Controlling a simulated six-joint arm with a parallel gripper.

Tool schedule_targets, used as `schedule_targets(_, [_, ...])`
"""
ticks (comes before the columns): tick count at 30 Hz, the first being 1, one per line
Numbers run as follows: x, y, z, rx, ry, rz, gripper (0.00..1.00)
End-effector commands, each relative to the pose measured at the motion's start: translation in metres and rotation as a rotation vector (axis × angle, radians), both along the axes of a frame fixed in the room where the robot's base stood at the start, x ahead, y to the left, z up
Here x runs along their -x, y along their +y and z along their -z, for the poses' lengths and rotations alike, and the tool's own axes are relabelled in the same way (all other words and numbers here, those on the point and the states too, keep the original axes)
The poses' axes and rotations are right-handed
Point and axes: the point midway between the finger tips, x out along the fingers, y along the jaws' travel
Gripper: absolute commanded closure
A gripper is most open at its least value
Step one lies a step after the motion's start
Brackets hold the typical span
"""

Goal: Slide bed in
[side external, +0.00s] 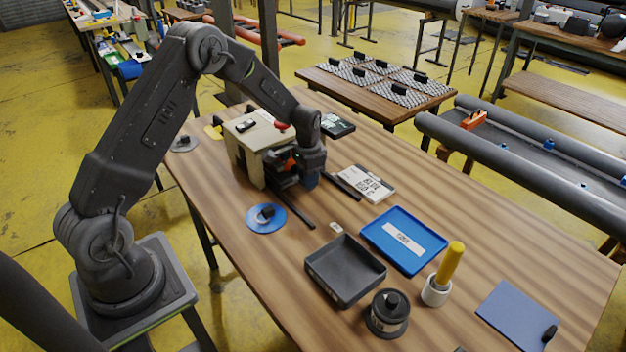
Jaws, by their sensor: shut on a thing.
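A beige box-shaped machine (251,137) with a red knob on top stands at the far left part of the wooden table. Two dark rails (294,207) run out from its front along the tabletop. My gripper (285,179) points down at the machine's front opening, between the rails. It is shut on the dark bed there. My wrist and fingers hide most of the bed, so how far in it sits and the exact grip cannot be told. Some orange shows beside the fingers.
The table's right end is fairly clear.

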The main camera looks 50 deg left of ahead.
Motion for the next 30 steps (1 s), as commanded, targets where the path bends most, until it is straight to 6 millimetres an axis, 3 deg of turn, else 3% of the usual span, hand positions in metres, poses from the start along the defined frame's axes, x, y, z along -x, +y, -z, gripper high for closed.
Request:
schedule_targets(9, [0.0, 0.007, -0.001, -0.007, -0.004, -0.003, 1.0])
schedule_targets(10, [0.0, 0.007, -0.001, -0.007, -0.004, -0.003, 0.66])
schedule_targets(17, [0.0, 0.006, -0.001, -0.005, -0.003, -0.002, 0.44])
schedule_targets(26, [0.0, 0.004, -0.003, -0.004, -0.003, -0.002, 0.43])
schedule_targets(30, [-0.001, 0.004, -0.019, -0.005, -0.006, -0.002, 0.43])
